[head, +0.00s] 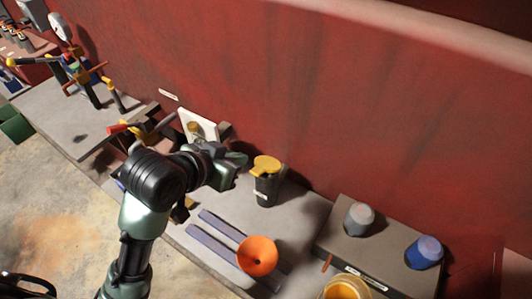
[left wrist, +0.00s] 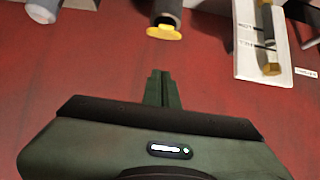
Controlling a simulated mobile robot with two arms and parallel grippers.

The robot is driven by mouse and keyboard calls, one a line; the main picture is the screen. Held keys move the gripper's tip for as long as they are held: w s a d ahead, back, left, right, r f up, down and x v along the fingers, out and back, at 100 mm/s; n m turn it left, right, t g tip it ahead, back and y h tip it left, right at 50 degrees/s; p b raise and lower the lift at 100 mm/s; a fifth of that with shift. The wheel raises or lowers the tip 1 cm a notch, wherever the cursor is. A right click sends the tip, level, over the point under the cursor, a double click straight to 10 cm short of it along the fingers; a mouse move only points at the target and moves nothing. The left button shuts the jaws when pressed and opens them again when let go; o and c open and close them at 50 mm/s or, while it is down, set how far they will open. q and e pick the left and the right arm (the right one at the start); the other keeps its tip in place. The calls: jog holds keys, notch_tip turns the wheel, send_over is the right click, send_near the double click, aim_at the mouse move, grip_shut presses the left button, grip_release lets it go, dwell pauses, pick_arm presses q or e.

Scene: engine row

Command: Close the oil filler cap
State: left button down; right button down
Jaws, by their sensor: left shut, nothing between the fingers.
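The oil filler is a dark upright neck (head: 265,188) with a yellow cap (head: 267,164) on its top, on the grey bench right of my left gripper. The cap lies over the mouth, roughly flat; I cannot tell whether it is fully seated. In the left wrist view the yellow cap (left wrist: 163,32) shows at the end of the dark neck (left wrist: 167,11), beyond my fingertips. My left gripper (head: 242,159) is shut and empty, close to the cap's left side and apart from it. Its closed fingers also show in the left wrist view (left wrist: 161,88). My right gripper is not in view.
A white panel with a dipstick (head: 183,117) stands behind my left gripper. An orange funnel (head: 257,255) and blue-grey rails (head: 213,252) lie in front. The red wall (head: 340,110) rises behind.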

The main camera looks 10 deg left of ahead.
pick_arm(q)
jog(key=p, duration=0.2)
send_over(255, 173)
jog(key=w, duration=0.2)
jog(key=f, duration=0.5)
jog(key=shift+s+d+f, duration=0.2)
jog(key=shift+d+f, duration=0.1)
jog(key=shift+f, duration=0.1)
jog(key=shift+s+a+f+p, duration=0.15)
jog(key=shift+s+f+p, duration=0.15)
jog(key=shift+f, duration=0.35)
jog(key=shift+s+a+f+p, duration=0.1)
jog(key=shift+s+f+p, duration=0.15)
jog(key=shift+f, duration=0.35)
jog(key=shift+s+a+f, duration=0.2)
jog(key=shift+s+f, duration=0.2)
jog(key=shift+f, duration=0.15)
jog(key=shift+w+d+f, duration=0.1)
jog(key=shift+w, duration=0.05)
